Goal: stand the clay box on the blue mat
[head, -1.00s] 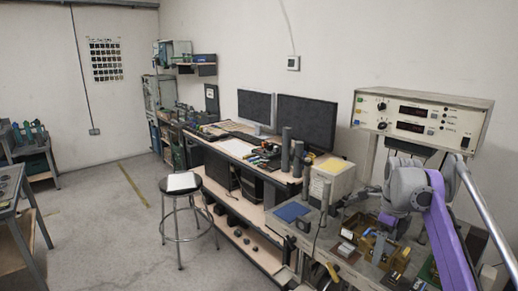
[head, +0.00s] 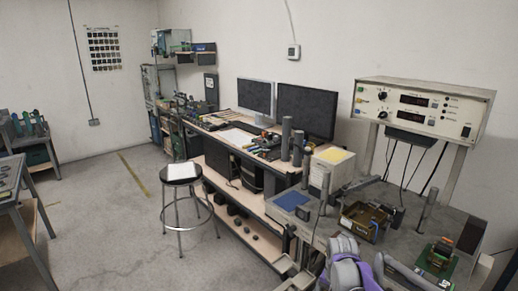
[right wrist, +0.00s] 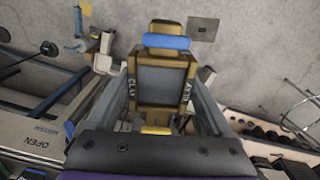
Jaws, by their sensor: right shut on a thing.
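The clay box (right wrist: 160,82) is in the right wrist view, brown-framed with a grey face, lettered CLAY on its left edge and with a blue band near its far end. My right gripper (right wrist: 160,100) is shut on it, a finger along each side. In the head view, my right arm shows at the bottom edge; the gripper and the held box are out of that picture. My left gripper is not in view.
Another brown box (head: 366,220) stands on the grey bench right of the mat. A green-based device (head: 438,257) is farther right. Grey posts (head: 298,150) and a cream box (head: 330,168) stand behind the mat. A stool (head: 181,173) stands left on open floor.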

